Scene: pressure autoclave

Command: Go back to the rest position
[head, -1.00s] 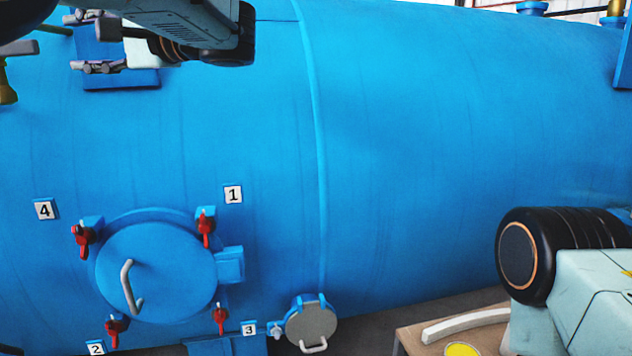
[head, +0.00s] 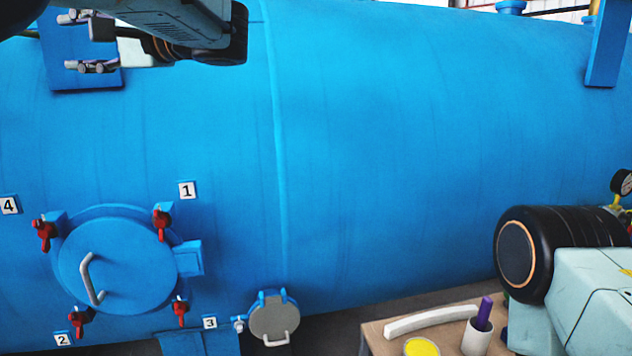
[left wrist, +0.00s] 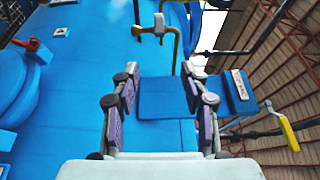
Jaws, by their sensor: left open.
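My left gripper (head: 92,43) shows at the upper left of the head view, in front of the blue autoclave (head: 400,150). In the left wrist view its two fingers (left wrist: 163,108) stand wide apart with nothing between them. Behind them is a blue plate on the vessel. My right arm shows at the lower right of the head view, but its gripper is out of the picture. The round blue hatch (head: 125,268) with a grey handle is at the lower left, closed, with red clamps around it and number labels beside them.
A small grey round port (head: 275,318) is right of the hatch. A wooden table (head: 380,335) at the lower right holds a white curved piece (head: 432,320), a yellow-topped item (head: 421,347) and a white cup (head: 476,340) with a purple object. A yellow handle (left wrist: 290,135) shows in the left wrist view.

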